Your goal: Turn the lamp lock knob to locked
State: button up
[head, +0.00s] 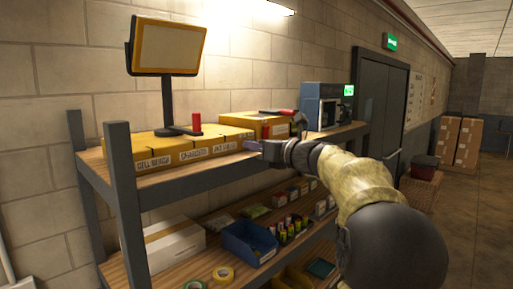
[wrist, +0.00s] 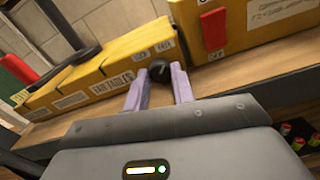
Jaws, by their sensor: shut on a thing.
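A small dark round knob (wrist: 160,70) shows in the wrist view, in front of the low yellow boxes (wrist: 95,75). My gripper (wrist: 158,82) has its two pale purple fingers on either side of it and is shut on it. The knob has a small light mark, but I cannot read its setting. In the head view my gripper (head: 252,146) is at the right end of the box row, and the knob cannot be made out there.
A taller yellow box (head: 250,125) with a hammer (head: 297,117) on top is close behind my gripper. The lower shelf holds a blue bin (head: 248,243) and tape rolls. Open floor lies at right.

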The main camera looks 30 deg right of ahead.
jog(key=shift+f+n+b, duration=0.2)
jog(key=shift+n+b, duration=0.8)
jog(key=shift+b, duration=0.15)
jog(key=shift+r+n, duration=0.2)
jog(key=shift+n, duration=0.1)
jog(key=o, duration=0.7)
jog(key=shift+s+d+f+b, duration=0.1)
jog(key=shift+s+d+b, duration=0.05)
jog(key=shift+s+b, duration=0.25)
jog(key=b+v, duration=0.6)
jog(key=v, duration=1)
jog(key=shift+s, duration=0.3)
